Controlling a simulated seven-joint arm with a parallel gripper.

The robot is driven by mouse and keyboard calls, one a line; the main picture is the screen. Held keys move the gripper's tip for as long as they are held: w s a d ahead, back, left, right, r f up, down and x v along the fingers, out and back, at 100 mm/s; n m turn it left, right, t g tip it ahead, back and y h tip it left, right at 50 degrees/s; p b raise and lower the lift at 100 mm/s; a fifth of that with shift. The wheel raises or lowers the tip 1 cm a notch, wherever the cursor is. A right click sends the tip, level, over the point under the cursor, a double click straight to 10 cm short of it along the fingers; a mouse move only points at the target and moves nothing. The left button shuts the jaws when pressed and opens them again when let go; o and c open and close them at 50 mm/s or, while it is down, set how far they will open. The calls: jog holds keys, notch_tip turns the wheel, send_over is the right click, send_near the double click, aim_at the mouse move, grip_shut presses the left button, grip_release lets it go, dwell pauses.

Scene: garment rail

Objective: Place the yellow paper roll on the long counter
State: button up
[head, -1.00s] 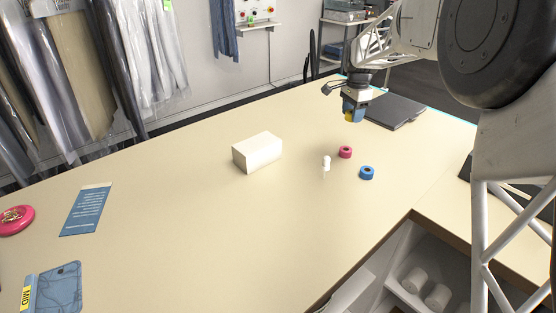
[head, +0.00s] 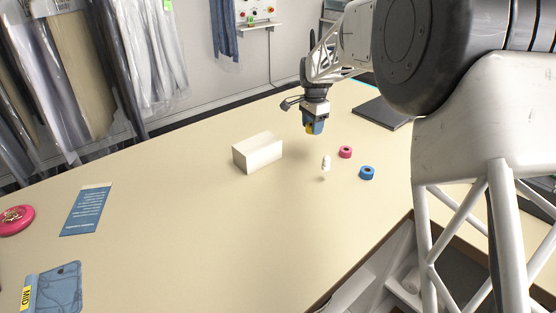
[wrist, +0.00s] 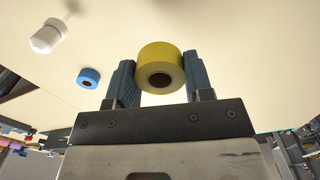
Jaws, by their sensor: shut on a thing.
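The yellow paper roll (wrist: 161,66) is gripped between the two blue fingers of my gripper (wrist: 160,80) in the wrist view. In the head view my gripper (head: 314,127) hangs above the long counter (head: 190,210), with only a little of the yellow roll (head: 309,128) showing. The roll is held clear of the counter. My gripper is to the right of the white box and behind the small white bottle.
A white box (head: 257,152), a small white bottle (head: 326,163), a pink roll (head: 345,152) and a blue roll (head: 367,173) stand nearby. A dark flat pad (head: 382,113) lies behind. Blue cards and a pink dish (head: 16,219) lie left; the counter's middle is bare.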

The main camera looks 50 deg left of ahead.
send_over(310, 156)
jog(key=shift+a+f, duration=0.1)
jog(key=shift+f, duration=2.4)
jog(key=shift+f, duration=2.45)
jog(key=shift+f, duration=0.2)
jog(key=o, duration=0.9)
